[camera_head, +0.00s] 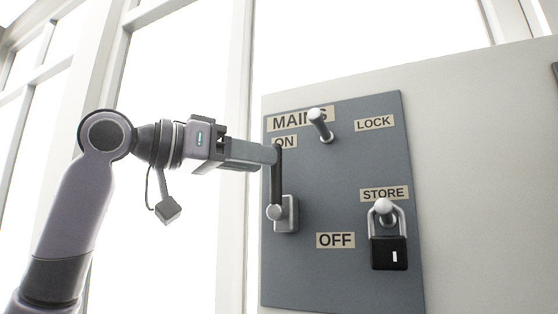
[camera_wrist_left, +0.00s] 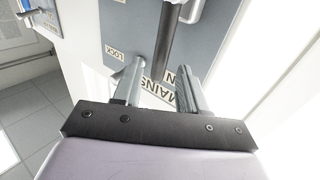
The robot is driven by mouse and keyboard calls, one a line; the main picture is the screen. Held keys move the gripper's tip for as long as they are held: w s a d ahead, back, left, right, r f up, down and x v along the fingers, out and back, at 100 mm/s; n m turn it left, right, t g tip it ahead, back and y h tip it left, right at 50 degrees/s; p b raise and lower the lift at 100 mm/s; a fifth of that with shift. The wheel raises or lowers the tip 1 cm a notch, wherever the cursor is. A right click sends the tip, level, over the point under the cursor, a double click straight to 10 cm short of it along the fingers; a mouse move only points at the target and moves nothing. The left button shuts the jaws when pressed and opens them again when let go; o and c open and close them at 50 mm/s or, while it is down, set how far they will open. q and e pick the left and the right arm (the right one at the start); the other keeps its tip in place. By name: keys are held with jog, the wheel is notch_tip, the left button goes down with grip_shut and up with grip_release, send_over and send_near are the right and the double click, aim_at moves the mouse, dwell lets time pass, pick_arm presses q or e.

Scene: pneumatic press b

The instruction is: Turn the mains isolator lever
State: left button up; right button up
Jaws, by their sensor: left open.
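The mains isolator lever (camera_head: 276,180) is a dark bar on a grey panel (camera_head: 340,190). It stands upright from a metal pivot block (camera_head: 287,214), its upper end by the ON label (camera_head: 285,142). My left gripper (camera_head: 268,154) reaches in from the left, its fingertips at the lever's upper end. In the left wrist view the gripper (camera_wrist_left: 160,72) is open, and the dark lever (camera_wrist_left: 170,40) shows between its two fingers. I cannot tell whether either finger touches it. My right gripper is out of view.
A metal peg (camera_head: 320,125) sticks out beside the LOCK label (camera_head: 374,123), up and right of the lever. A black padlock (camera_head: 389,252) hangs on the STORE peg, lower right. The OFF label (camera_head: 336,240) is low on the panel. Bright windows stand behind my arm.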

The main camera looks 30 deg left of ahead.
aim_at(277, 203)
pick_arm(q)
jog(key=shift+p+x, duration=0.45)
jog(key=shift+x, duration=1.75)
grip_shut()
jog(key=shift+w, duration=0.1)
